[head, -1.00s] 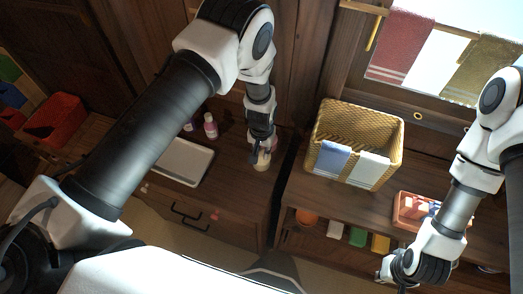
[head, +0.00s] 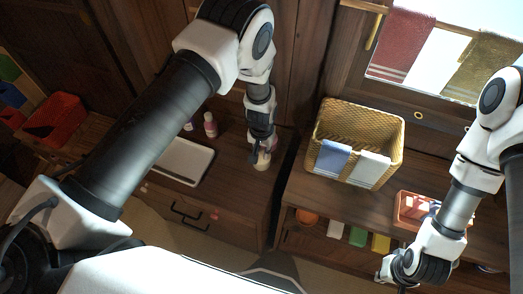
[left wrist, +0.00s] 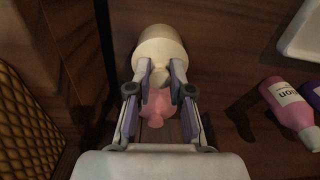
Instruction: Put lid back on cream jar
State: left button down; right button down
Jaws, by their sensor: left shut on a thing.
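My left gripper (head: 260,160) points down at the dark cabinet top by its right edge. In the left wrist view its fingers (left wrist: 162,76) are closed on a small pale knob-like part. This part adjoins a round cream-coloured body (left wrist: 158,45), which looks like the cream jar or its lid; it also shows in the head view (head: 262,167). I cannot tell where lid and jar meet, or whether they touch. A pink object (left wrist: 155,106) shows between the fingers, partly hidden. My right gripper (head: 384,271) is low at the right, its fingertips too small to read.
A pink bottle (left wrist: 289,104) and a white tray (head: 184,161) are left of my left gripper in the head view. A wicker basket (head: 390,125) with cloths stands on the right cabinet, across a gap. A reddish tray (head: 405,207) lies near my right arm.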

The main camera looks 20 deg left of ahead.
dwell(0.3)
pick_arm(q)
jog(key=c, duration=0.5)
grip_release()
jog(key=shift+r+p, duration=0.7)
jog(key=shift+r, duration=0.1)
jog(key=shift+r+p, duration=2.25)
jog(key=shift+r, duration=0.5)
grip_shut()
